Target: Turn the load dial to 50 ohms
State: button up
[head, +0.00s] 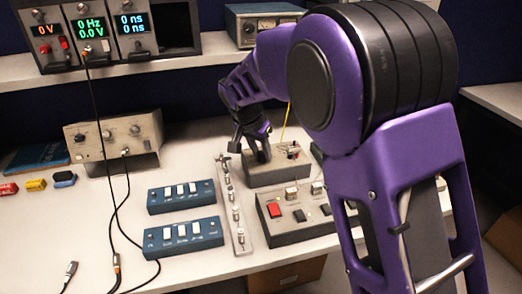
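My gripper (254,152) points down at the left part of a small grey box (278,178) on the bench. Its dark fingers are small and partly merged with the wrist, so I cannot tell whether they are open or shut, or whether they touch anything. The load dial cannot be made out. The box's left top is partly covered by my gripper, and a dial there could be hidden. Small terminals (292,150) show on the box's right top, with a yellow wire rising near them. No ohm marking is legible.
A grey panel with a red switch (275,211) lies in front of the box. A metal strip with knobs (234,205) and two blue switch boxes (180,195) lie left. A beige instrument (115,138) stands farther left. Black cables (112,215) cross the bench. Meters (88,32) sit on the shelf.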

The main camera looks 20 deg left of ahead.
grip_shut()
jog(key=shift+d+n, duration=0.1)
jog(key=shift+n, duration=0.3)
jog(key=n+y, duration=0.1)
jog(key=n, duration=0.1)
jog(key=shift+d+n, duration=0.1)
jog(key=shift+n, duration=0.3)
jog(key=n+y, duration=0.1)
jog(key=n, duration=0.2)
jog(key=shift+w+d+r+n+y+p, duration=0.1)
jog(key=shift+r+n+y+p, duration=0.05)
jog(key=shift+n+y+p, duration=0.2)
jog(key=n+y+p, duration=0.1)
jog(key=n, duration=0.1)
jog(key=n+g+y+p, duration=0.1)
jog(key=n+p, duration=0.1)
jog(key=n, duration=0.1)
jog(key=shift+d, duration=0.1)
jog(key=n+g+p, duration=0.1)
jog(key=n, duration=0.1)
jog(key=n+g+p, duration=0.1)
jog(key=n, duration=0.2)
jog(key=shift+w+y+p, duration=0.15)
jog(key=shift+y+p, duration=0.2)
jog(key=shift+p, duration=0.05)
jog(key=shift+n, duration=0.35)
